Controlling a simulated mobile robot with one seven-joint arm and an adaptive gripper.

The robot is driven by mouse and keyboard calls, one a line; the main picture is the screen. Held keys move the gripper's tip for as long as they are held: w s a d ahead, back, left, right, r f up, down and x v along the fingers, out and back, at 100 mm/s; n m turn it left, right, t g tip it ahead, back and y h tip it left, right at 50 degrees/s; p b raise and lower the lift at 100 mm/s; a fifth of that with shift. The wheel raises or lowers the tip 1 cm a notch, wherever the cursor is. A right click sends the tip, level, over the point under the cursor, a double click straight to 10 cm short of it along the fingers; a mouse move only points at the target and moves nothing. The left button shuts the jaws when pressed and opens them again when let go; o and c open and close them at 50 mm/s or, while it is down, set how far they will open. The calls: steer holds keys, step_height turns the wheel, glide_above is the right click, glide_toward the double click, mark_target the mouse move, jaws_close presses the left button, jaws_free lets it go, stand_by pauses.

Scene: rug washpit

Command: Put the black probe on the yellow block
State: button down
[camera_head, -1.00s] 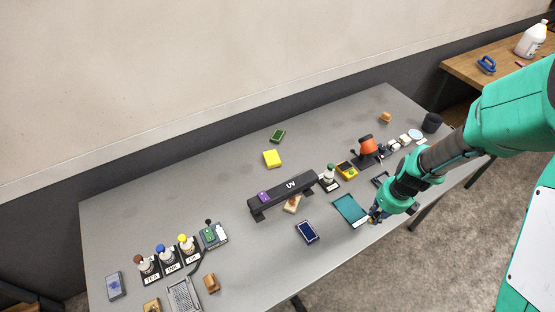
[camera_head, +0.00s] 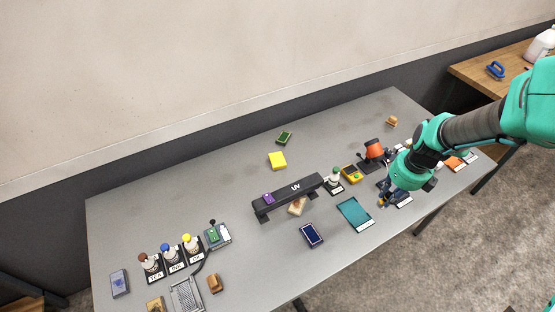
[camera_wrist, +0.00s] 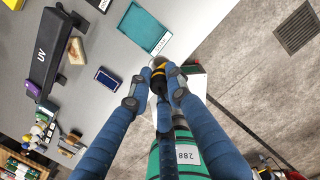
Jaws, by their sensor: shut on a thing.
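My gripper (camera_head: 382,203) is at the front right edge of the table, just right of the teal tray. In the wrist view its blue fingers (camera_wrist: 157,88) are shut on a small black thing with a yellow band, which looks like the black probe (camera_wrist: 159,76). Its lower part is hidden between the fingers. The yellow block (camera_head: 277,160) lies flat at the back middle of the table, left of and well away from my gripper. Its top is bare.
A teal tray (camera_head: 355,214), a dark blue phone-like device (camera_head: 311,235), a yellow meter (camera_head: 351,174) and an orange-topped object (camera_head: 374,149) are nearby. Space around the yellow block is clear.

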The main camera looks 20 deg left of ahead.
steer(key=w+a+r+n+p, duration=0.2)
steer(key=w+a+p, duration=0.1)
steer(key=w+a, duration=0.8)
steer(key=n+p, duration=0.5)
glide_above(278, 159)
step_height(278, 159, down, 7)
steer(key=shift+f+g, duration=0.2)
steer(key=shift+g, duration=0.2)
step_height(278, 159, down, 6)
steer(key=p, duration=0.1)
steer(key=shift+f, duration=0.15)
steer(key=shift+f, duration=0.1)
steer(key=shift+f, duration=1.8)
